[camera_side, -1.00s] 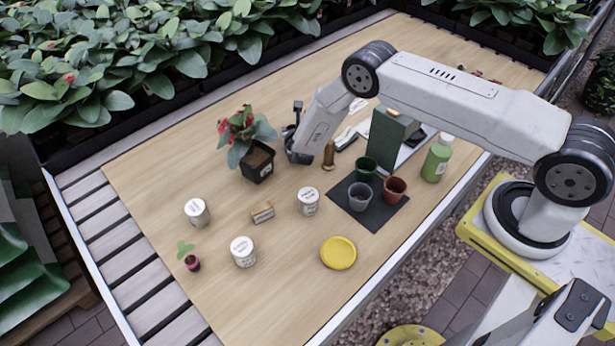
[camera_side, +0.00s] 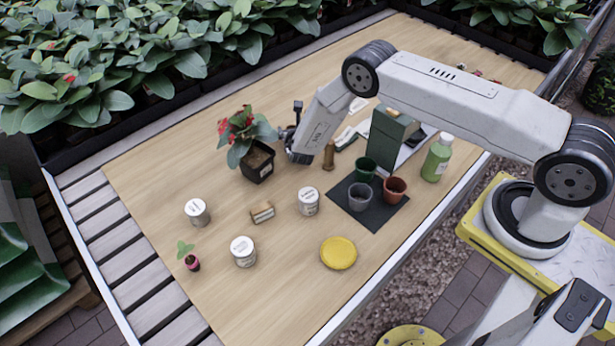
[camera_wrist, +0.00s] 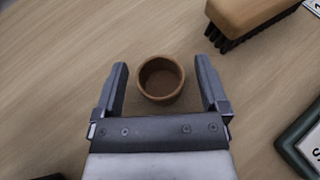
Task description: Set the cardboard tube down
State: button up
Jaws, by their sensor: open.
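The cardboard tube (camera_wrist: 161,80) is a short brown ring seen from above in the wrist view, with its open end facing the camera. It appears to stand upright on the wooden table. My gripper (camera_wrist: 166,75) is open, with one finger on each side of the tube and a visible gap at both sides. In the side view, a small upright brown piece (camera_side: 329,156) beside my wrist looks like the same tube. My fingertips are hidden behind the wrist there.
A wooden brush (camera_wrist: 250,18) lies at the upper right of the wrist view. A potted red-flowered plant (camera_side: 258,162) stands left of my gripper. A green box (camera_side: 387,135) and pots on a dark mat (camera_side: 380,216) are to the right.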

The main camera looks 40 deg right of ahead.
jog(key=shift+v, duration=6)
